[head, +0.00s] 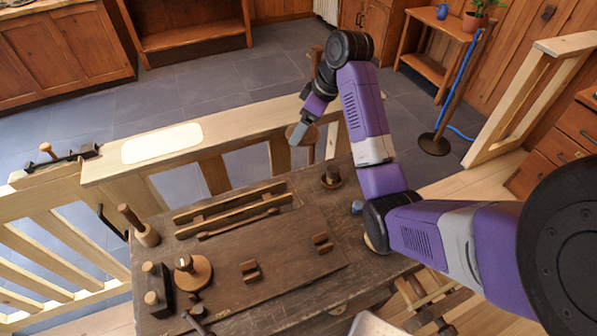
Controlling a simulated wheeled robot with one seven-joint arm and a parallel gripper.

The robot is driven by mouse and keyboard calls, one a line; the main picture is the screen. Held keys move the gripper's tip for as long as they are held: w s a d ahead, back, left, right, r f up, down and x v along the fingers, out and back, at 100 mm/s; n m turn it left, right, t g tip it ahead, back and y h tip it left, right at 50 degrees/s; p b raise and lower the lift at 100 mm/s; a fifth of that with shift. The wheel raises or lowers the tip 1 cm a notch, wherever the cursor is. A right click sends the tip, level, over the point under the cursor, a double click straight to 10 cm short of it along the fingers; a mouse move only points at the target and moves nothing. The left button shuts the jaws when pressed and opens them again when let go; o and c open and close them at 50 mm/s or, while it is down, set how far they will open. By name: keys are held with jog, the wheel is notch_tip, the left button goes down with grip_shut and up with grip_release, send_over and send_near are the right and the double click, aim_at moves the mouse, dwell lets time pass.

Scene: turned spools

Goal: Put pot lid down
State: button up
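My gripper (303,127) is high at the upper centre in the head view, past the far right part of the workbench. Its grey end points down and left. A brown round thing (293,129) shows around its tip; I cannot tell whether it is a lid in the fingers or a stool top behind them. The finger gap is not clear. A round wooden disc with a knob (201,276), which looks like a lid, lies on the dark workbench (310,285) at the lower left, well apart from my gripper.
A white pad (163,142) lies on the pale wooden ledge (245,121) behind the bench. The bench also bears a dark rack (232,208), small wooden brackets (250,271) and a turned peg (331,177). A wooden handle (136,222) stands at its left edge.

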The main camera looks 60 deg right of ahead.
notch_tip(320, 180, down, 20)
jog(key=shift+r+p, duration=0.25)
jog(key=shift+p, duration=0.1)
jog(key=shift+f, duration=0.1)
jog(key=o, duration=1.2)
jog(key=shift+o, duration=0.2)
jog(key=v, duration=1.2)
